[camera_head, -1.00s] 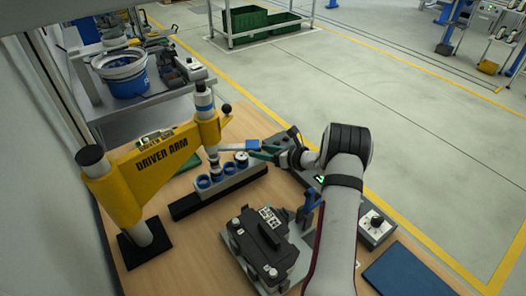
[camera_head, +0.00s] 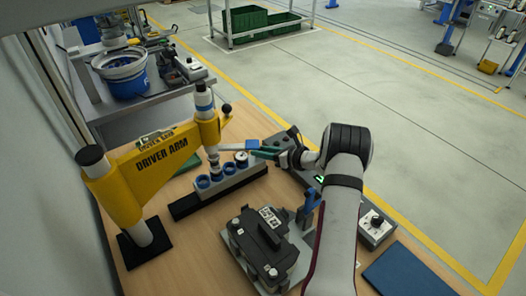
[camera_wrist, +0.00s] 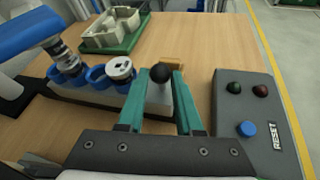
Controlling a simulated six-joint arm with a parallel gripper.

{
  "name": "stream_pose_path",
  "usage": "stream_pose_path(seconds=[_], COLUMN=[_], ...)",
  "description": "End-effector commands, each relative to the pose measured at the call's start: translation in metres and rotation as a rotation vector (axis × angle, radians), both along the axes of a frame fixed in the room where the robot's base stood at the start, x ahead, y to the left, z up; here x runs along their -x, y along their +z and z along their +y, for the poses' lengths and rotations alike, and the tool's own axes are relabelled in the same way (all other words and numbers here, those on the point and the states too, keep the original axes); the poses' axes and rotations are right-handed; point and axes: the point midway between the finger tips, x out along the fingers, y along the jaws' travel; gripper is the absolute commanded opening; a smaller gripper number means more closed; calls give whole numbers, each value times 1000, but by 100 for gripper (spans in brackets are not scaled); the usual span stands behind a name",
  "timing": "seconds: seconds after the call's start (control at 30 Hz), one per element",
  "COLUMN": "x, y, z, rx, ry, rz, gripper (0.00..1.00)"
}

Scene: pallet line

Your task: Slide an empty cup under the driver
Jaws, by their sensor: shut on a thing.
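The yellow driver arm (camera_head: 155,160) holds an upright driver (camera_head: 211,135). Its lower tip stands over a row of blue cups (camera_head: 203,182) on a grey slide (camera_head: 232,183). In the wrist view, a pale disc with dark holes fills the rightmost cup (camera_wrist: 119,68); the driver (camera_wrist: 62,50) hides part of the cups at the left. My gripper (camera_head: 270,152) is at the right end of the slide.
A control box with a blue RESET button (camera_wrist: 247,129) stands close right of my gripper. A black device (camera_head: 263,243) sits on a grey fixture in front of the slide. A green tray (camera_wrist: 112,32) with a pale casting lies behind the cups. A blue mat (camera_head: 408,274) lies at front right.

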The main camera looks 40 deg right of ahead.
Motion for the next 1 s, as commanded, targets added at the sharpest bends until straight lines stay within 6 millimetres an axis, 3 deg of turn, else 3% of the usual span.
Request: stream_pose_path(seconds=[0.6, 0.8, 1.0], x=[1, -1, 0], y=[0, 1, 1], z=[1, 32, 45], rx=[-1, -3, 0], ry=[0, 4, 0], rz=[0, -2, -1], gripper=[0, 0, 0])
